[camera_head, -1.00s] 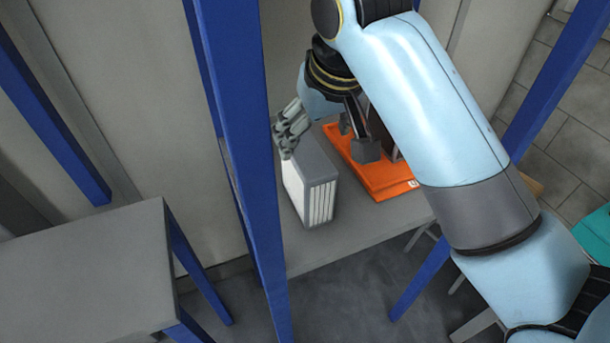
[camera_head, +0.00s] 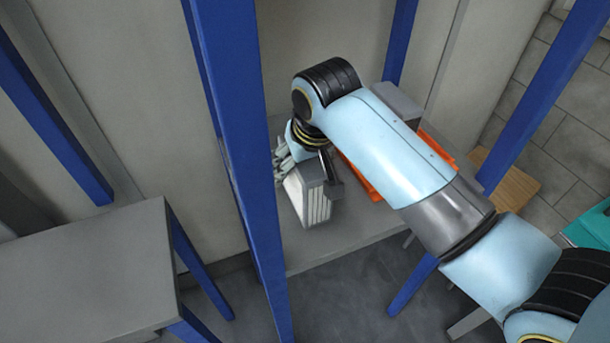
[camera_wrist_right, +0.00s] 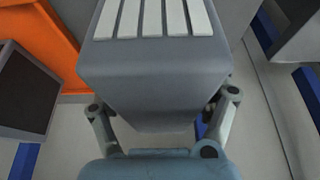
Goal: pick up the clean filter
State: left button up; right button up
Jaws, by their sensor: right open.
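The filter (camera_head: 312,202) is a grey box with white pleats. It stands upright on the grey shelf (camera_head: 350,232), behind the blue post. My right gripper (camera_head: 308,172) is down at the filter from above, with one finger on each side of it. In the right wrist view the filter (camera_wrist_right: 155,75) fills the middle between the two spread finger pads, and gaps show on both sides. The gripper is open. My left gripper is not in view.
An orange tray (camera_head: 437,148) lies right of the filter, partly hidden by my arm, with a grey box (camera_head: 397,101) by it. Blue posts (camera_head: 240,150) frame the shelf. A separate grey table (camera_head: 85,270) stands at left with a bare top.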

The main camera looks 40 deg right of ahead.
jog(key=shift+f, duration=0.25)
dwell(0.6)
jog(key=shift+c, duration=0.4)
jog(key=c, duration=1.3)
